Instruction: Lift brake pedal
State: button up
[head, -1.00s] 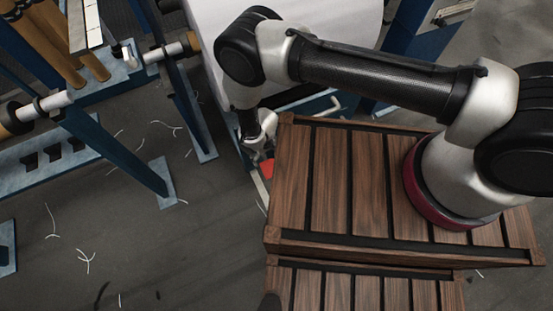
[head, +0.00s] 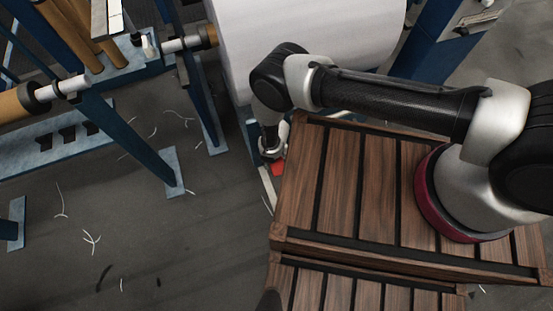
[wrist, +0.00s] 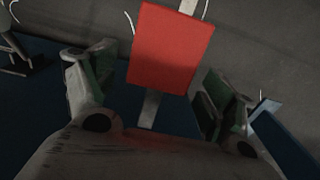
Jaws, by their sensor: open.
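The brake pedal (wrist: 171,47) is a flat red plate on a grey bar, seen in the upper middle of the wrist view. In the head view a small red part of the pedal (head: 278,168) shows low beside the wooden deck, below the white roll. My gripper (wrist: 158,85) is open, with one finger on each side of the pedal's near end in the wrist view. I cannot tell whether the fingers are level with the plate, and no contact shows. In the head view my gripper (head: 272,152) is just above the red patch and partly hidden by my wrist.
The slatted wooden deck (head: 345,185) lies close to the right of the pedal. A large white roll (head: 310,45) and blue loom frame (head: 205,110) stand behind and to the left. The grey floor (head: 130,220) at left is mostly open, with scattered thread scraps.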

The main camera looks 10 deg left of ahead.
jog(key=c, duration=1.5)
jog(key=shift+o, duration=0.2)
jog(key=shift+a+r, duration=0.1)
jog(key=shift+r, duration=0.35)
jog(key=o, duration=1.5)
jog(key=shift+w, duration=0.1)
jog(key=shift+c, duration=0.2)
notch_tip(320, 180, up, 12)
